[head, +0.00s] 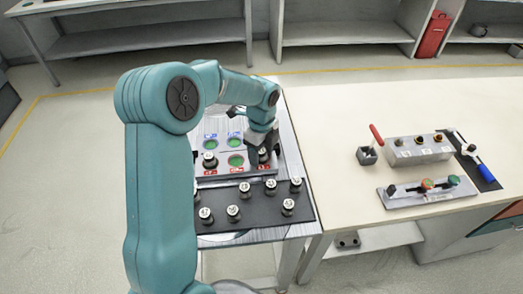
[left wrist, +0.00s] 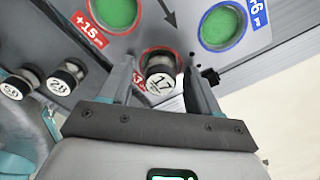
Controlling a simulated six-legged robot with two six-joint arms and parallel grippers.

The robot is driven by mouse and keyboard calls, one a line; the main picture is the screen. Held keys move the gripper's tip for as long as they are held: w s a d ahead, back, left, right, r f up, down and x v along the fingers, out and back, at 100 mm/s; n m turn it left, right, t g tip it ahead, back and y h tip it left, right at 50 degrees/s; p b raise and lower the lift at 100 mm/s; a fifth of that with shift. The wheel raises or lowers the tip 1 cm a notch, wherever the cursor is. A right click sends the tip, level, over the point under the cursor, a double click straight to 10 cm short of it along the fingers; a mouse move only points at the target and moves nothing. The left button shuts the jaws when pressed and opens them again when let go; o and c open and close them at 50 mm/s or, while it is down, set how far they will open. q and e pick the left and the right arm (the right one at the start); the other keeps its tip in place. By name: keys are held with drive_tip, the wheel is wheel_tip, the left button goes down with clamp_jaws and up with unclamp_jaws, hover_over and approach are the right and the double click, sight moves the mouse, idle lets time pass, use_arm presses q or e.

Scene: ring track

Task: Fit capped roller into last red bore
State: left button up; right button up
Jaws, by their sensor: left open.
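My left gripper (head: 262,148) is over the right end of the grey bore plate (head: 206,181). In the left wrist view the gripper (left wrist: 160,77) is open, with a finger on each side of a capped roller marked 17 (left wrist: 161,88). That roller stands in a red-ringed bore; its depth there is hard to tell. The roller also shows partly beneath the gripper in the head view (head: 264,156). The red +15 bore (left wrist: 113,12) shows green and empty, also in the head view (head: 236,160). Another capped roller (head: 210,160) stands in the left red bore. My right gripper is out of view.
Two blue-ringed bores, left (head: 210,143) and right (head: 234,142), are at the back of the plate. Several capped rollers stand on the dark mat (head: 258,212) in front. A bench (head: 345,110) at the right holds a red-handled lever (head: 376,135) and a grey block (head: 418,150).

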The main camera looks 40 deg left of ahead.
sight(261, 151)
use_arm(q)
wheel_tip(261, 151, up, 12)
idle(0.4)
drive_tip(key=shift+r, duration=0.1)
